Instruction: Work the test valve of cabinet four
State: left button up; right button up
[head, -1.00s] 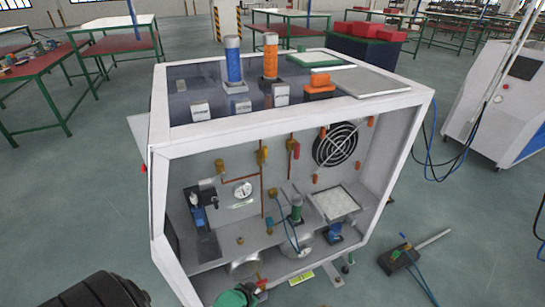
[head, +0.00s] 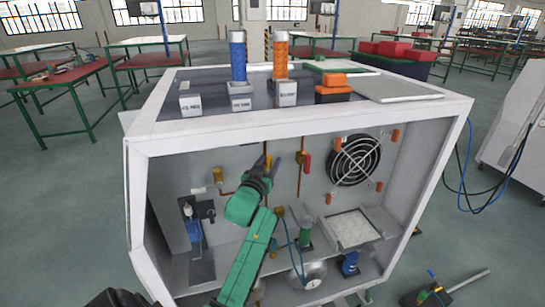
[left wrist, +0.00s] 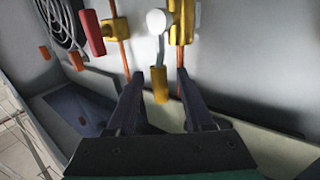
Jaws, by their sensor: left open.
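An open-fronted white cabinet (head: 300,118) stands in front of me, with valves and copper pipes on its back panel. No number shows that I can read. My left gripper (head: 267,165) reaches inside, at the back panel. In the left wrist view it is open (left wrist: 160,78), one dark finger on each side of a valve handle with an orange-yellow grip (left wrist: 160,86). The handle hangs on a grey lever by a brass valve body (left wrist: 182,22). I see gaps between grip and fingers. A red-handled valve (head: 307,163) is beside it, also in the wrist view (left wrist: 93,32). My right gripper is out of view.
A round black fan grille (head: 354,160) and orange fittings are right of the valves. A green-topped cylinder (head: 304,233) and a blue one (head: 349,263) stand low inside. Blue (head: 238,58) and orange (head: 281,55) columns rise from the cabinet top.

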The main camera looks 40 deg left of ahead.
pick_arm(q)
jog(key=x, duration=0.3)
jog(key=shift+w, duration=0.15)
grip_shut()
dwell(1.2)
